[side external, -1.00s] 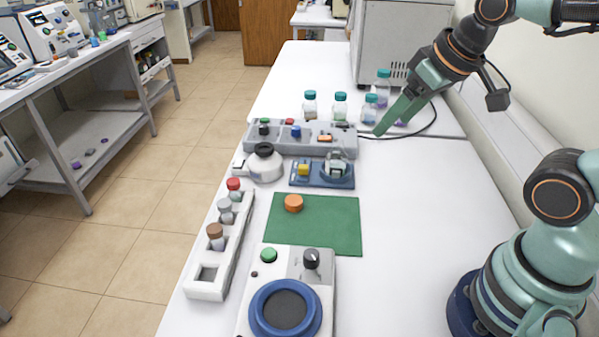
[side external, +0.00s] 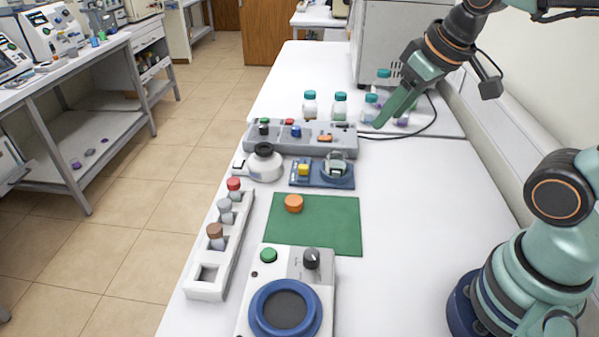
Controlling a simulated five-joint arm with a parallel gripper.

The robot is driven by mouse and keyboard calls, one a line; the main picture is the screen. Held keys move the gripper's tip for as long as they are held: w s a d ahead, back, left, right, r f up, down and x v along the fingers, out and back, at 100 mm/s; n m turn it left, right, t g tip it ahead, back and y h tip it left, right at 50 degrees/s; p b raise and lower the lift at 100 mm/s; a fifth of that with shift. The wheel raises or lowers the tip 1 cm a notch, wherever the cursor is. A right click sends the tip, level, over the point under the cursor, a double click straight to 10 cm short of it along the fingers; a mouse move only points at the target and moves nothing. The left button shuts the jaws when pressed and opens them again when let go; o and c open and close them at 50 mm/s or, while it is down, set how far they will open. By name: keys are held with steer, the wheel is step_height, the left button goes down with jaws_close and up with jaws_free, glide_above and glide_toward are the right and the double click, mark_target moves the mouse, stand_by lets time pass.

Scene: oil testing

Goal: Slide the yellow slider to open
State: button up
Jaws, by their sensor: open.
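A small yellow block (side external: 303,169), which looks like the yellow slider, sits on the left part of a blue device (side external: 317,184) in the middle of the table. A clear round part (side external: 336,168) stands on the right of that device. My gripper (side external: 380,122) is open and empty, its green fingers pointing down and left. In the picture it is above and right of the blue device, in front of the glass bottles. The fingers overlap in this view, so the gap between them is hard to see.
A grey panel (side external: 262,146) with coloured knobs and an orange piece (side external: 325,138) lies behind the blue device. Capped bottles (side external: 340,106) stand beyond it. A white flask (side external: 264,165) is at its left. A green mat (side external: 340,225) lies in front.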

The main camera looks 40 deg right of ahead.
steer(key=w+r+n+g, duration=0.1)
steer(key=w+n, duration=0.1)
steer(key=w, duration=0.4)
steer(key=n+g, duration=0.4)
steer(key=n, duration=0.2)
glide_above(303, 166)
step_height(303, 166, down, 12)
step_height(303, 166, down, 12)
steer(key=shift+s+r, duration=0.1)
steer(key=shift+r, duration=0.1)
jaws_close()
stand_by(0.5)
